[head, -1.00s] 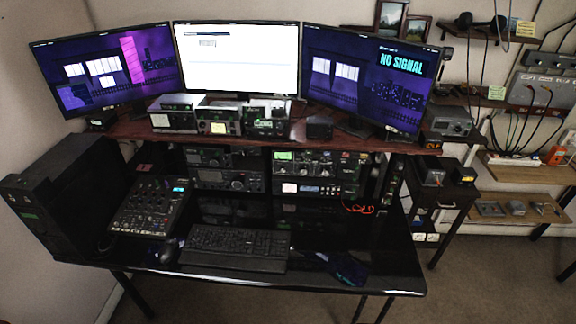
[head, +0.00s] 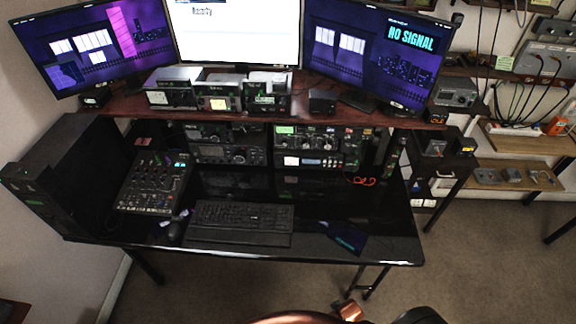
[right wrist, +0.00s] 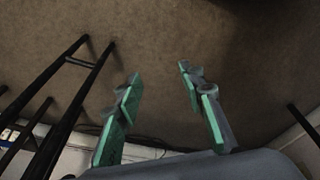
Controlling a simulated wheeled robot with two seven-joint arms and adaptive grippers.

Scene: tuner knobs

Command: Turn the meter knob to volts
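The equipment with knobs stands under the shelf at the back of the black desk (head: 350,205). A right-hand stack of radio units (head: 318,140) has a green-lit display and several small knobs. A left-hand stack (head: 225,143) has larger dials. Small boxes with meter faces (head: 220,96) stand on the shelf above. I cannot tell which knob is the meter knob; labels are too small to read. My right gripper (right wrist: 160,72) is open and empty above the carpet in the right wrist view, away from the equipment. My left gripper is not in view.
A keyboard (head: 238,218), a mouse (head: 175,230) and a mixer (head: 152,183) lie on the desk. A black computer case (head: 70,165) stands at left. Monitors rise above the wooden shelf (head: 130,106). The carpet (head: 480,240) at right is clear. Desk-like legs (right wrist: 75,95) show in the wrist view.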

